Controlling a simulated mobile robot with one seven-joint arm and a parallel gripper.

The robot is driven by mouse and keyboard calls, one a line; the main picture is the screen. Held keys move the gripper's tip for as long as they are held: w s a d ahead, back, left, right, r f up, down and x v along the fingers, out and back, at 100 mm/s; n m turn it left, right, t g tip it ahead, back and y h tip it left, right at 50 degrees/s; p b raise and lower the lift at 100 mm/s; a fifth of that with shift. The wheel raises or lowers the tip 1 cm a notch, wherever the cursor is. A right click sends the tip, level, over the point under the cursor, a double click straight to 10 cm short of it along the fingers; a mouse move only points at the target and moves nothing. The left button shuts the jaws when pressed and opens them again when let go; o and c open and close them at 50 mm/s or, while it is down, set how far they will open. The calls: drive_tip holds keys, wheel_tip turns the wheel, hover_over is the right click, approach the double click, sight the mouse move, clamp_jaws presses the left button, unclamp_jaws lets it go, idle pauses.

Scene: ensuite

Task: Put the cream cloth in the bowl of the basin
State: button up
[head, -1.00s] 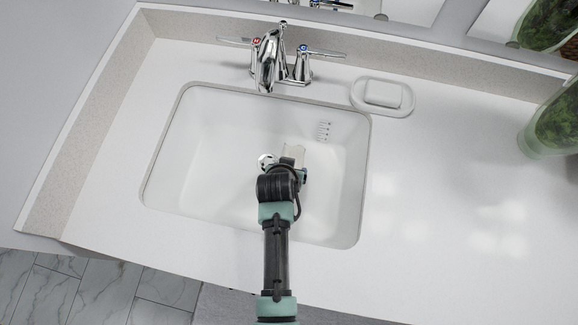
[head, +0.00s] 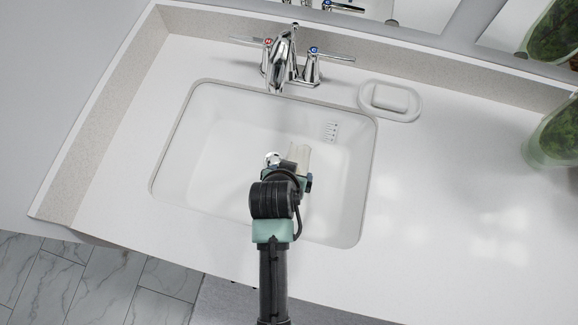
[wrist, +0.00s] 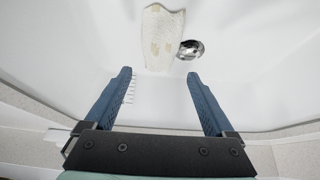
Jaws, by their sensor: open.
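The cream cloth (wrist: 163,38) lies in the bowl of the basin (head: 215,150), beside the round metal drain (wrist: 190,50). In the head view the cloth (head: 299,154) shows as a pale strip just past my gripper, partly hidden by it. My gripper (wrist: 157,74) is over the bowl with its two blue fingers wide apart and nothing between them. In the wrist view the cloth is beyond the fingertips and apart from them.
The chrome faucet (head: 283,58) stands behind the bowl. A soap dish (head: 390,101) with soap is at its back right. A green translucent vessel (head: 555,138) stands at the far right. The counter right of the basin is clear.

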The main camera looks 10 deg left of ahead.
drive_tip(key=shift+v, duration=1.6)
